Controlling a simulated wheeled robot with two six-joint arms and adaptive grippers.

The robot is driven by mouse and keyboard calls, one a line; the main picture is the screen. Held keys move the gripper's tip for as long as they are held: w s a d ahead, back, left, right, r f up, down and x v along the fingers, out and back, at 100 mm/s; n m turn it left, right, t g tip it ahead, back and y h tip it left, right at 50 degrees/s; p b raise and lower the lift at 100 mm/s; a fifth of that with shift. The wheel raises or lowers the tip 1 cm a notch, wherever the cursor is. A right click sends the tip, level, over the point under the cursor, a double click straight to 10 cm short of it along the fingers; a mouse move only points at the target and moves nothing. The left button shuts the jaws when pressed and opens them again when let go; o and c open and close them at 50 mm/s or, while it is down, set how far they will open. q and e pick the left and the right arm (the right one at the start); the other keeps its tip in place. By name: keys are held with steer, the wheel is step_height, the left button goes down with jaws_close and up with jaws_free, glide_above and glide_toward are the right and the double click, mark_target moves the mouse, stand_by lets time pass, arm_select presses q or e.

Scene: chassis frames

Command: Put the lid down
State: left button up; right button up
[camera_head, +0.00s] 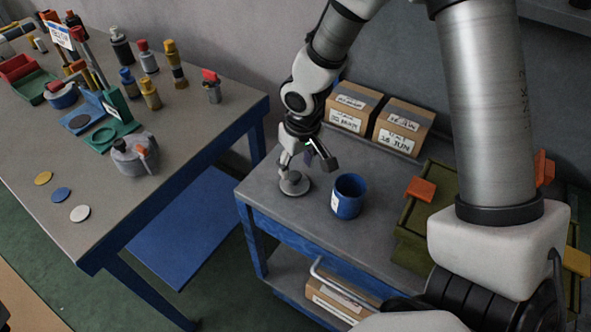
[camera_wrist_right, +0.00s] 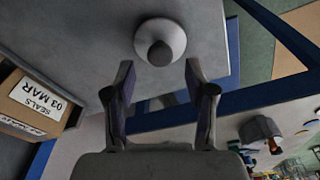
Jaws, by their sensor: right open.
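The lid (camera_head: 294,185) is a grey disc with a raised knob and lies on the top of the grey and blue cart, near its left edge. In the right wrist view the lid (camera_wrist_right: 160,40) shows just beyond the fingertips, its dark knob roughly centred between them. My right gripper (camera_head: 305,160) hangs over the lid, and its fingers (camera_wrist_right: 160,72) are apart with nothing between them. A blue open-topped canister (camera_head: 347,205) with a white label stands to the right of the lid. My left gripper is out of view.
Two labelled boxes (camera_head: 402,128) stand at the cart's back. Olive bins (camera_head: 414,212) are at its right. A workbench (camera_head: 190,112) to the left holds bottles, tools and a grey pot (camera_head: 133,157). A gap separates bench and cart.

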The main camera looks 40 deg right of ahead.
mark_target(299, 188)
step_height(299, 188, up, 7)
steer(key=s, duration=0.1)
steer(key=shift+r, duration=0.2)
